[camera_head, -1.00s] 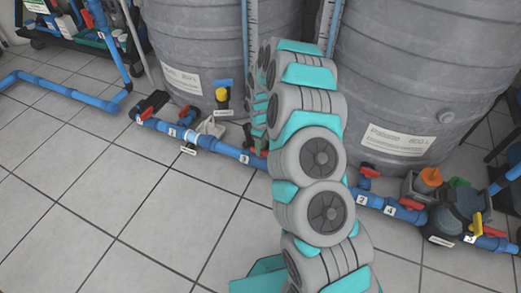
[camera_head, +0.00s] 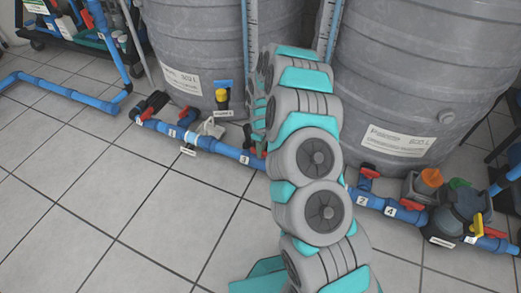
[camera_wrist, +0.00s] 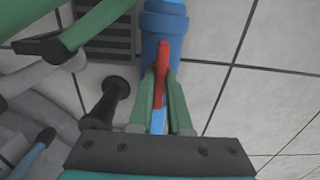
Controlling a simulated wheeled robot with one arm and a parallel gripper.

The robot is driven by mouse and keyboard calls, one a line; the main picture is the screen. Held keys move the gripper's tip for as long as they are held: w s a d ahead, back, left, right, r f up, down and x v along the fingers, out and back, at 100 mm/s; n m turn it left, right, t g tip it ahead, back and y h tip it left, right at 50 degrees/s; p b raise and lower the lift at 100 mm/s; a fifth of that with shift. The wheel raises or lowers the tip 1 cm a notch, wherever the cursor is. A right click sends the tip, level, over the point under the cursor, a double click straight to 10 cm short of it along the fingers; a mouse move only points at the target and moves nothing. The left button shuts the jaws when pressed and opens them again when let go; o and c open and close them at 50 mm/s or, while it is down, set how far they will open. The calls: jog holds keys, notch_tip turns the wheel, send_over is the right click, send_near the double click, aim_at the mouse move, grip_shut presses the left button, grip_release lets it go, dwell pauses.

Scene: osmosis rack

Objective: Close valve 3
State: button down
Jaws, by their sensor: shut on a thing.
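The label 3 (camera_head: 245,160) sits on the blue pipe (camera_head: 224,149) on the floor in front of the tanks. My gripper (camera_wrist: 162,82) reaches down to the pipe just right of that label, and my arm hides much of the spot in the head view. In the wrist view, the green fingers are shut on the red valve handle (camera_wrist: 163,58), one on each side. The handle looks roughly in line with the blue pipe (camera_wrist: 164,22) under it. The valve body is mostly hidden by the gripper.
Two big grey tanks (camera_head: 400,70) stand close behind the pipe. Other red-handled valves (camera_head: 405,204) lie along it on both sides, labels 2 and 4 to the right. A dark pump (camera_head: 455,210) is at the right. The tiled floor (camera_head: 120,220) in front is free.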

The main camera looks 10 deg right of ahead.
dwell(0.5)
jog(key=m+p, duration=0.2)
jog(key=m, duration=0.1)
jog(key=shift+m, duration=0.4)
jog(key=m+p, duration=0.2)
jog(key=m, duration=0.3)
jog(key=shift+r, duration=0.1)
jog(key=m+p, duration=0.1)
jog(key=m, duration=0.4)
jog(key=shift+m, duration=2)
jog(key=c, duration=0.9)
grip_release()
jog(key=shift+o, duration=0.2)
